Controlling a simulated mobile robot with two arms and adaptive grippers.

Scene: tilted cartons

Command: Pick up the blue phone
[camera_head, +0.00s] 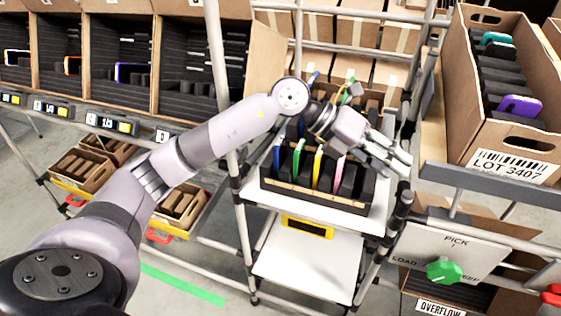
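A blue phone (276,158) stands on edge at the left end of the dark slotted holder in the tray (315,196) on the middle stand. Green (297,158), yellow (317,166) and pink (339,172) phones stand in the same row. Another blue-edged phone (313,78) shows behind, partly hidden by my arm. My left gripper (405,168) is over the tray's right side, pointing right and down. Its fingers look apart with nothing visible between them. It is right of the front blue phone and not touching it. My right gripper is out of view.
Tilted cartons on the left hold a blue-edged phone (15,57), an orange (72,65) and a purple one (124,70). The right carton (512,165) holds teal (496,38) and purple (520,104) phones. Grey posts (232,150) flank the stand.

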